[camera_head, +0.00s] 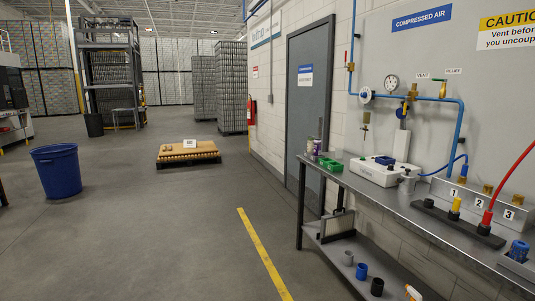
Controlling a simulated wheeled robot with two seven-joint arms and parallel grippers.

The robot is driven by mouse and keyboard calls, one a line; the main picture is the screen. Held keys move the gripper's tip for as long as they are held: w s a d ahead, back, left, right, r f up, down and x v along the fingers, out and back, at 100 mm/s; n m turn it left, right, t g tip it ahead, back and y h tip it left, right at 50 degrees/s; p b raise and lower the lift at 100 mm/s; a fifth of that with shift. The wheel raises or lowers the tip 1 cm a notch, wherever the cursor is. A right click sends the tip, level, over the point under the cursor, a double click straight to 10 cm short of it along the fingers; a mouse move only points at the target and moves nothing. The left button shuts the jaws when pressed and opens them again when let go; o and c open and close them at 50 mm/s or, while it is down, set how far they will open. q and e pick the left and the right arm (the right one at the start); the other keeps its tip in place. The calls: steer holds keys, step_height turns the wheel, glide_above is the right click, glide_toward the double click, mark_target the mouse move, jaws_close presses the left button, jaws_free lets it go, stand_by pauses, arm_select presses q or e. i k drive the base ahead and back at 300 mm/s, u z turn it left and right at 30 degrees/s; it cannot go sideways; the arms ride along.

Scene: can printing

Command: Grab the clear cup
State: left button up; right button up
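On the far end of the grey bench (420,212) stands a small pale cup-like object (309,145), perhaps the clear cup; it is too small to be certain. A purple can-like object (317,147) stands right beside it, and green bins (331,164) lie just in front. Neither of my grippers shows in the head view.
The bench holds a white device (378,172) and a black block with coloured fittings (456,217). Blue and black cups (361,271) stand on its lower shelf.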

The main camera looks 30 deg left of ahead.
mark_target(339, 152)
steer(key=u, duration=0.9)
steer(key=k, duration=0.55)
steer(key=u, duration=0.9)
steer(key=i, duration=1.9)
steer(key=z, duration=0.25)
steer(key=i, duration=1.65)
steer(key=z, duration=1.45)
steer(key=i, duration=0.95)
steer(key=z, duration=1.1)
